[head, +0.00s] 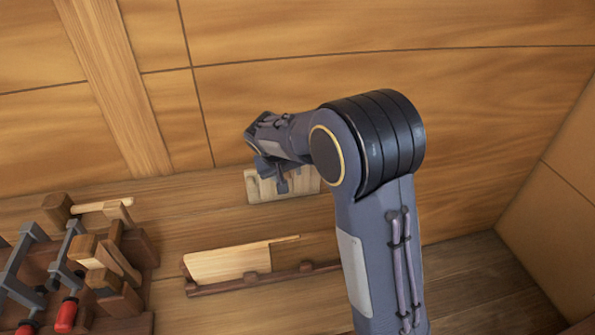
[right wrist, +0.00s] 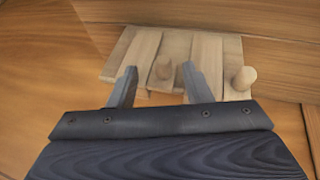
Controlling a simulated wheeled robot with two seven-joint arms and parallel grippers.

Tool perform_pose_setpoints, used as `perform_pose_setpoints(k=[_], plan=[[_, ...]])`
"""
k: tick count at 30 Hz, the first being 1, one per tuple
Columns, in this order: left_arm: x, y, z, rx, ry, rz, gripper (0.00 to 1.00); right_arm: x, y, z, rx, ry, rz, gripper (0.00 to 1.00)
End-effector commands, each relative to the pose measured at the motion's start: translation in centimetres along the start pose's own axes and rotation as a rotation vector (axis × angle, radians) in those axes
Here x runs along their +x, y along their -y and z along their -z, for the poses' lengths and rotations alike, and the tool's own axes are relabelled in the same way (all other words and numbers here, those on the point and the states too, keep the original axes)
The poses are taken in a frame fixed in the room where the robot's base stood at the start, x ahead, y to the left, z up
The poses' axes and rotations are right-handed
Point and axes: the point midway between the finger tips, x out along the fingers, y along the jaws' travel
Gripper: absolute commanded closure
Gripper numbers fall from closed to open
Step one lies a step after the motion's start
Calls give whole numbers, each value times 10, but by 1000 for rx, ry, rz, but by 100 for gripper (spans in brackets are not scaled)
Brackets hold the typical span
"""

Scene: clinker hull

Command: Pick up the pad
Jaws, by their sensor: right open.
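A pale slatted wooden piece (head: 305,182) with two stubby pegs, which looks like the pad, is against the plank wall low in the middle of the head view. It also shows in the right wrist view (right wrist: 207,52). My right gripper (head: 280,184) is in front of it and hides part of it. In the right wrist view the fingers (right wrist: 159,68) are open and apart, with one peg (right wrist: 162,70) between the tips in the picture. The other peg (right wrist: 244,78) is right of the fingers. I cannot tell whether the fingers touch anything. My left gripper is not in view.
A wooden rack (head: 262,281) with a thin pale board (head: 228,265) lies below the pad. Clamps with red handles (head: 66,314) and wooden blocks (head: 120,300) crowd the lower left. A vertical rib (head: 120,90) stands on the wall. The right-hand planking (head: 480,130) is clear.

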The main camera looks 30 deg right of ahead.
Motion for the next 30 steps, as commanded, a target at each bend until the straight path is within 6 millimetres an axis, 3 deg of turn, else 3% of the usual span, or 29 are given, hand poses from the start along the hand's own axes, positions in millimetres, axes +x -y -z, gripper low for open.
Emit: perform_pose_setpoints(k=[9, 18, 28, 30], plan=[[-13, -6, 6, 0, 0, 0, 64, 42, 2, 4, 1, 3, 0, 55], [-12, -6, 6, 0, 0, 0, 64, 47, 4, 3, 0, 1, 2, 57], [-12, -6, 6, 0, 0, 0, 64, 47, 3, 3, 0, 1, 2, 100], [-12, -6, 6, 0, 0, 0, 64, 46, 3, 3, 0, 1, 2, 100]])
